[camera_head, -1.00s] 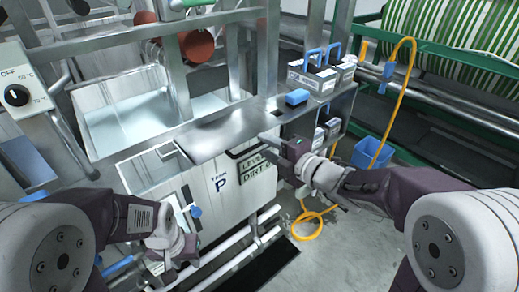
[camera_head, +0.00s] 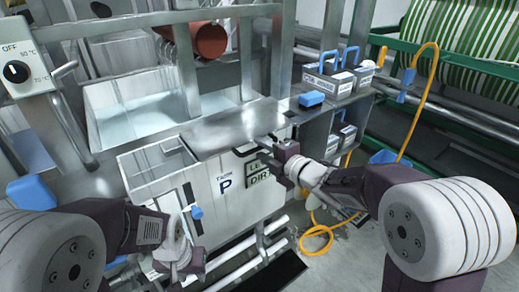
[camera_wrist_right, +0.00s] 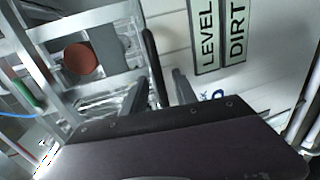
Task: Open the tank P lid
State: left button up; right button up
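The tank P lid is a flat grey metal plate (camera_head: 222,128), lying level over the right part of the white tank marked P (camera_head: 232,198) in the head view. A black bar handle (camera_wrist_right: 151,62) shows in the right wrist view. My right gripper (camera_wrist_right: 161,90) is beside the lid's front right edge, its two fingers apart with the bar seeming to run between them. I cannot tell whether they touch it. My left gripper (camera_head: 180,258) is low in front of the tank, away from the lid; its fingers are not clear.
An open basin (camera_head: 150,118) stands behind the tank, beneath metal posts and a red roller (camera_head: 208,40). A blue block (camera_head: 311,99) and boxes with blue handles (camera_head: 328,82) stand right of the lid. A yellow hose (camera_head: 420,90) hangs at right.

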jog(key=shift+x, duration=0.95)
grip_shut()
dwell(0.7)
